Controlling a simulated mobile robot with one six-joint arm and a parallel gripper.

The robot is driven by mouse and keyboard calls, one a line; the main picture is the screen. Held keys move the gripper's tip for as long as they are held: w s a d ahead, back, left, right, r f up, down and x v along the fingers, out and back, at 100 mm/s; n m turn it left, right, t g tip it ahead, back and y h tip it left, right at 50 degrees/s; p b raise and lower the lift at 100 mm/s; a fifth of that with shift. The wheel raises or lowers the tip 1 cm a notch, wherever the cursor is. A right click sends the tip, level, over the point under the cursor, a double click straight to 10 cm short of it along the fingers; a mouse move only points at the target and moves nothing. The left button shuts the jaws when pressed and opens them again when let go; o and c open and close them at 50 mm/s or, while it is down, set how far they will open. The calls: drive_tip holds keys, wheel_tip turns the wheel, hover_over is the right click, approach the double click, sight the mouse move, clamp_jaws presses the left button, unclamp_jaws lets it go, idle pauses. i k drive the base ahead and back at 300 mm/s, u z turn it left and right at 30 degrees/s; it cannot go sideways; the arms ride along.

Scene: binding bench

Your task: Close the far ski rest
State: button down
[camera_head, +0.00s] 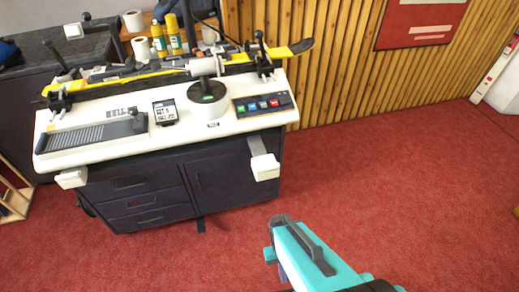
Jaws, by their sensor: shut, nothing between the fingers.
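The binding bench (215,130) has a white top over a dark cabinet. Two white-padded rests stick out from its front edge. The right rest (264,167) sits on a grey arm and juts out past the cabinet front. The left rest (71,178) juts out at the front left corner. Which of the two is the far ski rest, I cannot tell for sure. My teal gripper (279,222) is at the bottom, in front of the bench and below the right rest in the picture. It is shut and empty, apart from both rests.
A yellow ski (135,74) lies along the back of the bench in black clamps. Yellow bottles and paper rolls stand behind. The red carpet (400,180) is clear to the right.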

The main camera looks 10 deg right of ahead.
sight(265, 167)
drive_tip(key=z, duration=0.05)
drive_tip(key=i, duration=0.3)
drive_tip(key=u, duration=0.4)
drive_tip(key=k, duration=1.35)
drive_tip(key=u, duration=0.85)
drive_tip(key=i, duration=1.2)
drive_tip(key=z, duration=0.3)
